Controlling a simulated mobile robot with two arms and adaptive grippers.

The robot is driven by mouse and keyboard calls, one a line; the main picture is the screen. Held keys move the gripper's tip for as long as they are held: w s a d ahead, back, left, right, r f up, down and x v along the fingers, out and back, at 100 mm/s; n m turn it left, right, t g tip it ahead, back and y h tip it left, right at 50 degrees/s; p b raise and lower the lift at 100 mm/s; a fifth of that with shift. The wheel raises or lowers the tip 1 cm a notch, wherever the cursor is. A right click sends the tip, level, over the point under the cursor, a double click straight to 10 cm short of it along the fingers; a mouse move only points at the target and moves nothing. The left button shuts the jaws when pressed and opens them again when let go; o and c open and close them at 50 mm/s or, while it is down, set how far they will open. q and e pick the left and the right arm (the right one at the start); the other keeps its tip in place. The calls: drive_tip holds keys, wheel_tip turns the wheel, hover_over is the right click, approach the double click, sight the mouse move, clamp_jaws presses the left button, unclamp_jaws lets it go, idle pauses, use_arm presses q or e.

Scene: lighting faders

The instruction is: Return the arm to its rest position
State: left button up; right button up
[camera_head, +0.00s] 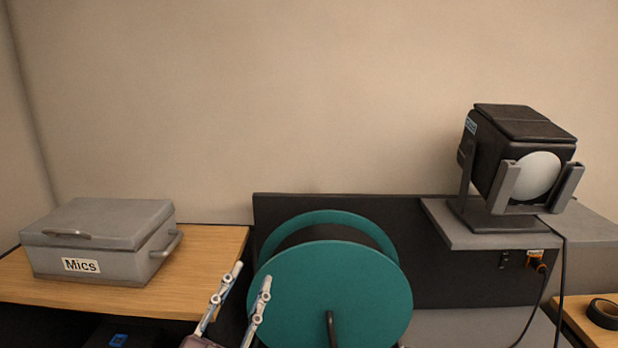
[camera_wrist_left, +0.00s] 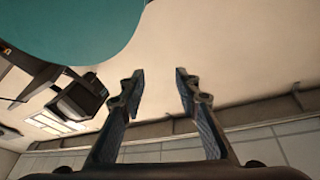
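My left gripper (camera_head: 251,282) comes in at the bottom of the head view, in front of the left edge of a teal cable reel (camera_head: 345,290). Its two fingers point up, apart from each other with nothing between them. In the left wrist view the gripper (camera_wrist_left: 158,75) also shows open and empty, with the wall behind it. The teal reel fills the upper left of that view (camera_wrist_left: 70,30). My right gripper is not in view.
A grey case labelled "Mics" (camera_head: 100,242) sits on a wooden top (camera_head: 205,268) at the left. A stage lamp (camera_head: 515,155) stands on a grey shelf (camera_head: 450,228) at the right, with hanging black cables. A roll of black tape (camera_head: 603,313) lies at the lower right.

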use_arm(q)
drive_tip(key=s+a+f+n+g+y, duration=0.3)
drive_tip(key=s+a+f+g, duration=0.15)
drive_tip(key=f, duration=0.75)
drive_tip(key=s+a+f+n+g+y, duration=0.3)
drive_tip(key=a+f+g, duration=0.15)
drive_tip(key=f, duration=0.65)
drive_tip(key=s+a+f+g, duration=0.1)
drive_tip(key=s+f+g, duration=0.3)
drive_tip(key=s+f, duration=0.45)
drive_tip(key=s+f+g, duration=0.4)
drive_tip(key=s+f, duration=0.1)
drive_tip(key=s, duration=0.6)
wheel_tip(320, 180, down, 27)
drive_tip(key=s+g, duration=0.1)
drive_tip(key=s, duration=0.1)
drive_tip(key=s+a+f+g, duration=0.1)
drive_tip(key=s+a+f, duration=0.2)
drive_tip(key=s+f, duration=1.2)
drive_tip(key=shift+s+g, duration=0.3)
drive_tip(key=shift+s, duration=0.65)
drive_tip(key=shift+f, duration=0.1)
